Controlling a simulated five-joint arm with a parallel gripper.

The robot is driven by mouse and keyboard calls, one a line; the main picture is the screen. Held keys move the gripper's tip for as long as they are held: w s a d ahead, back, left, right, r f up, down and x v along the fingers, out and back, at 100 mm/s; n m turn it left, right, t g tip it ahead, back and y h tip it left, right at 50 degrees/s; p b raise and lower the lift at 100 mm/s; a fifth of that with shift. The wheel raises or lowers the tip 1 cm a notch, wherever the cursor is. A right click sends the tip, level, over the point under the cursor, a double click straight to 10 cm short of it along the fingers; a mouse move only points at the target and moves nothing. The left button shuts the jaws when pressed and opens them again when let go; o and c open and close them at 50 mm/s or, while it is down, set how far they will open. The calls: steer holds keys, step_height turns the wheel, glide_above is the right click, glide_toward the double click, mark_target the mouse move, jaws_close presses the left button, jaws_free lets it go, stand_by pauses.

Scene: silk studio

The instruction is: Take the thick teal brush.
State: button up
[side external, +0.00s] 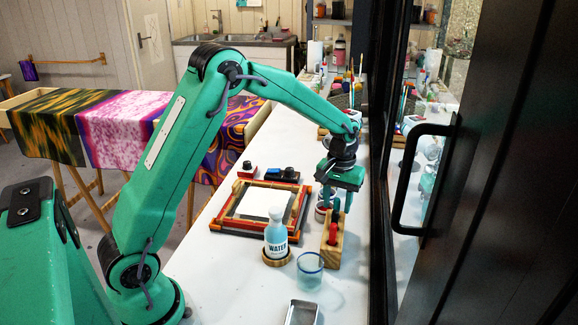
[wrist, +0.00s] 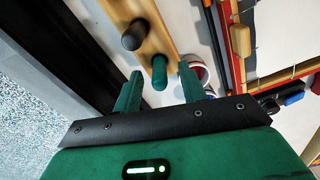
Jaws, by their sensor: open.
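The thick teal brush (wrist: 160,72) shows its rounded handle end in the wrist view, standing in a wooden holder (wrist: 163,42). The holder also shows in the side view (side external: 331,258). A dark, round-ended handle (wrist: 135,35) stands in the same holder, farther from my gripper. My gripper (wrist: 161,80) is open, with one teal finger on each side of the teal handle in the wrist picture. I cannot tell whether either finger touches it. In the side view my gripper (side external: 338,204) points down over the holder's far end, where the fingers and brush overlap.
A red handle (side external: 333,232) is at the holder. A water bottle (side external: 276,232) and a clear cup (side external: 310,270) stand close by, with a metal tin (side external: 301,313) nearer the camera. A printing frame (side external: 229,221) lies left. A glass door (side external: 420,180) borders the right.

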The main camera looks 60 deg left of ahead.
steer(key=shift+f, duration=0.9)
steer(key=c, duration=0.9)
